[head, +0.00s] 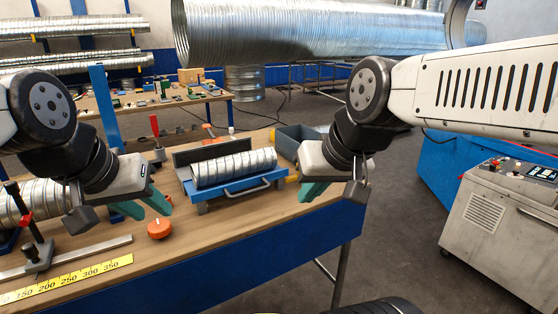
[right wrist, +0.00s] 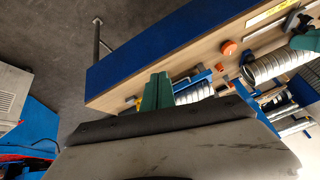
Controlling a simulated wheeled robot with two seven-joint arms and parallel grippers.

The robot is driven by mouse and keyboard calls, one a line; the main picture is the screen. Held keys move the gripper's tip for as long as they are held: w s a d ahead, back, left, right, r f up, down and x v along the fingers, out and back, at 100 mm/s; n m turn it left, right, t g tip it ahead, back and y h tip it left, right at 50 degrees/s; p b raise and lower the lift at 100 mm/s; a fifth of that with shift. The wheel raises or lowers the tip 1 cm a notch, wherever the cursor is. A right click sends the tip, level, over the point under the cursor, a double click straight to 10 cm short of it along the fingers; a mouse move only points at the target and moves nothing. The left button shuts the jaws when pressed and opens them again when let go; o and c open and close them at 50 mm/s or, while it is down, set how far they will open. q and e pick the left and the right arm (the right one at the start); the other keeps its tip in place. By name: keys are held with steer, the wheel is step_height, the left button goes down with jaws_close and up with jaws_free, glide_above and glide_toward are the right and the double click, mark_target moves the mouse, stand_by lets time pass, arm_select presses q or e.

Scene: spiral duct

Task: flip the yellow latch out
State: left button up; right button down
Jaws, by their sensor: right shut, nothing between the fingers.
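A small yellow piece, likely the latch (head: 292,178), shows at the right end of the blue cradle (head: 236,192) that holds a ribbed silver duct (head: 234,168). In the right wrist view a small yellow spot (right wrist: 138,103) lies just left of my fingers. It is too small to tell whether the latch is in or out. My right gripper (head: 308,194) is shut and empty, in front and to the right of the yellow piece, apparently apart from it. My left gripper (head: 142,207) is open and empty left of the cradle, near an orange knob (head: 159,228).
The wooden bench (head: 185,250) has a blue front edge. A yellow ruler (head: 70,280) and another duct (head: 40,203) lie at the left. A control cabinet (head: 505,220) stands at the right.

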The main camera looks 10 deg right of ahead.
steer(key=w+d+n+h, duration=0.1)
steer(key=w+d+h, duration=0.15)
steer(key=w, duration=0.65)
steer(key=w+d+n+h, duration=0.1)
steer(key=w+d, duration=0.2)
steer(key=w, duration=0.7)
steer(key=w+f+n, duration=0.1)
steer(key=w+f, duration=0.2)
steer(key=w, duration=0.3)
steer(key=w+f+n, duration=0.1)
steer(key=w+f, duration=0.2)
steer(key=w, duration=0.3)
steer(key=w+d+f+n+t, duration=0.1)
steer(key=w+f, duration=0.2)
steer(key=w, duration=0.3)
steer(key=shift+w+f+h, duration=0.25)
steer(key=shift+h, duration=0.1)
steer(key=x, duration=1)
steer(key=shift+d, duration=0.1)
